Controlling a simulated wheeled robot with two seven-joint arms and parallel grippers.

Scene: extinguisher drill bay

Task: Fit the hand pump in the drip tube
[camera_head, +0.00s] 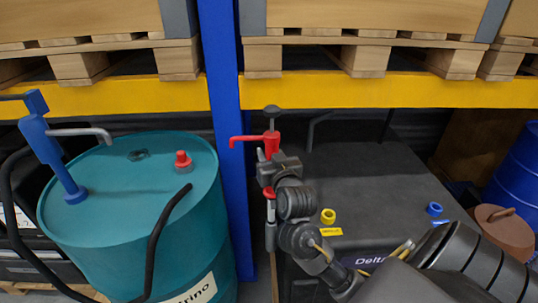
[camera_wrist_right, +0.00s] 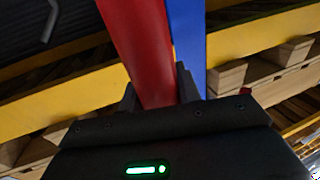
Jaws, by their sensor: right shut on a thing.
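The red hand pump (camera_head: 271,141) stands about upright, with a dark knob on top and a red spout pointing left. My right gripper (camera_head: 272,170) is shut on the pump's red body, which also shows between the fingers in the right wrist view (camera_wrist_right: 138,45). A grey tube (camera_head: 271,236) hangs below the grip, apparently the pump's lower end. I cannot tell which opening is the drip tube. A yellow collar (camera_head: 328,216) and a blue collar (camera_head: 434,209) sit on the tank. My left gripper is not in view.
The teal drum (camera_head: 130,190) carries a blue pump (camera_head: 47,150) and a red cap (camera_head: 183,160). The dark tank (camera_head: 370,165) has a mostly clear top. The yellow beam (camera_head: 380,90) and blue post (camera_head: 225,100) stand close behind the pump. A brown lidded container (camera_head: 503,230) is at right.

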